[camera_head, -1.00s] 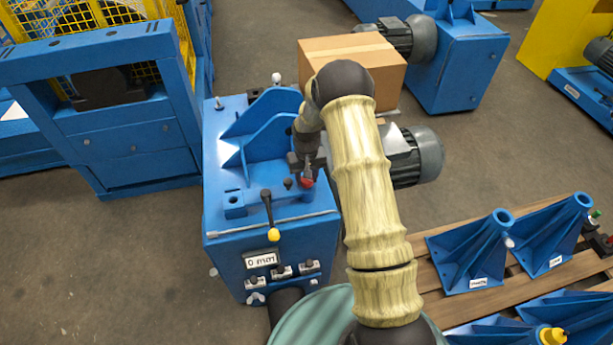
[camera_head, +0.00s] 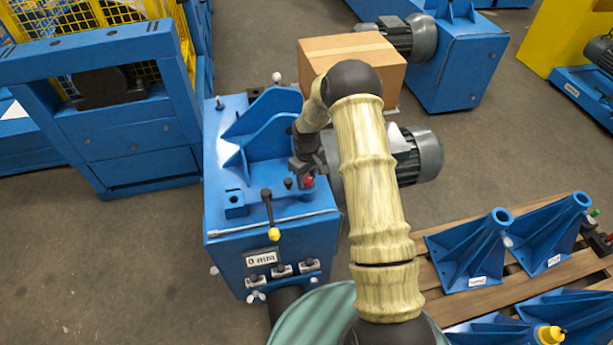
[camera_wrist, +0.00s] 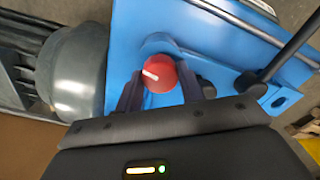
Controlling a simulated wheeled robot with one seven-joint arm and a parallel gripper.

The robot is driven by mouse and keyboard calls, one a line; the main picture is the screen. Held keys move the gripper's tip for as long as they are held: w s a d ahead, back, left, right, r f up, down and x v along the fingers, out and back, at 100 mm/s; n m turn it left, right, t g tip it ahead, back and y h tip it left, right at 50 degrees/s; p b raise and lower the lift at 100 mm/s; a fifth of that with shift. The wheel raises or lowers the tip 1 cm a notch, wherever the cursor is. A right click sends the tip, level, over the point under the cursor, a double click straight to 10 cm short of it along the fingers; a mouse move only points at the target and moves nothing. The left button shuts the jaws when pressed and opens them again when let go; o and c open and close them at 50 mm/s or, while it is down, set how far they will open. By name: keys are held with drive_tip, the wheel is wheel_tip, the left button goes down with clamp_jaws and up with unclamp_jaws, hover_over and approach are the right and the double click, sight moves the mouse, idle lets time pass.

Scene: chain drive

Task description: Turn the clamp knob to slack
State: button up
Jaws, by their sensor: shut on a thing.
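The clamp knob (camera_wrist: 159,73) is round and red with a white pointer line, on the blue machine's top. In the wrist view it sits between the two fingers of my gripper (camera_wrist: 160,88), which is shut on it. In the head view the red knob (camera_head: 308,182) shows just below my gripper (camera_head: 305,172), near the right edge of the blue machine (camera_head: 222,262). The white line points toward the left and slightly up in the wrist view. Part of the knob's sides is hidden by the fingers.
A black lever with a yellow end (camera_head: 273,233) stands left of the knob. A label reading 0 mm (camera_head: 261,259) is on the machine's front. A grey motor (camera_head: 425,155) and a cardboard box (camera_head: 350,62) are close by. Blue brackets (camera_head: 480,255) lie on a pallet at right.

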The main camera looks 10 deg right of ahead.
sight(307, 178)
drive_tip(key=shift+w+r, duration=0.1)
drive_tip(key=o, duration=1)
drive_tip(key=shift+c, duration=0.2)
wheel_tip(307, 178, up, 17)
drive_tip(key=shift+r, duration=0.15)
